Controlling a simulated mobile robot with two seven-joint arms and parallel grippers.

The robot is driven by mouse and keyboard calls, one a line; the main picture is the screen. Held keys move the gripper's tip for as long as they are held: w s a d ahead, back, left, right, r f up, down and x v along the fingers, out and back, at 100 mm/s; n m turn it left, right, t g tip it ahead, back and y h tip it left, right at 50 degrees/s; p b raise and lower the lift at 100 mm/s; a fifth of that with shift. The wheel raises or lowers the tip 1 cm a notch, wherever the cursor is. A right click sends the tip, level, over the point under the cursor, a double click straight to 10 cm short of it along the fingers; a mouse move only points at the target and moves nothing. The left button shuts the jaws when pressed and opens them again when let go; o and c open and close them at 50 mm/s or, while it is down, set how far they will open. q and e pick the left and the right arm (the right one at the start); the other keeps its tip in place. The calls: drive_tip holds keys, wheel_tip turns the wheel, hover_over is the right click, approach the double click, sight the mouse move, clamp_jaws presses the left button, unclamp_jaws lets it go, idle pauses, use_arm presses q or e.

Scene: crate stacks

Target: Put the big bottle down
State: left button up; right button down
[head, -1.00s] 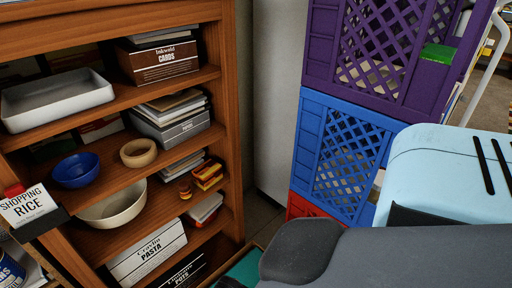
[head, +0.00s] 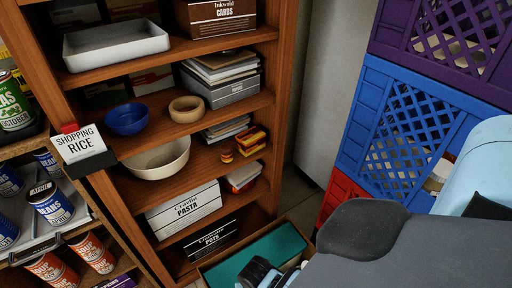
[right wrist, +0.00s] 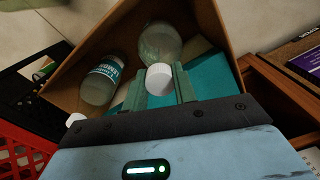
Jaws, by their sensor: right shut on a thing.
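In the right wrist view, a big clear bottle (right wrist: 160,42) with a white cap (right wrist: 159,76) is between the green fingers of my right gripper (right wrist: 158,88). The gripper is shut on it near the cap. The bottle's body points away from the wrist, over or in an open brown box (right wrist: 205,18); whether its base touches the box floor cannot be told. My left gripper is not in view.
A wooden shelf (head: 190,92) with bowls, a tray and boxes stands left of the box. Stacked crates, purple (head: 440,35), blue (head: 400,125) and red (head: 340,195), stand on the right. Cans (head: 50,203) fill a lower shelf at far left.

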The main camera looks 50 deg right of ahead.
wheel_tip(320, 180, down, 2)
drive_tip(key=shift+f+b, duration=0.25)
drive_tip(key=shift+b, duration=0.25)
drive_tip(key=c, duration=1.1)
unclamp_jaws()
drive_tip(key=shift+r, duration=0.1)
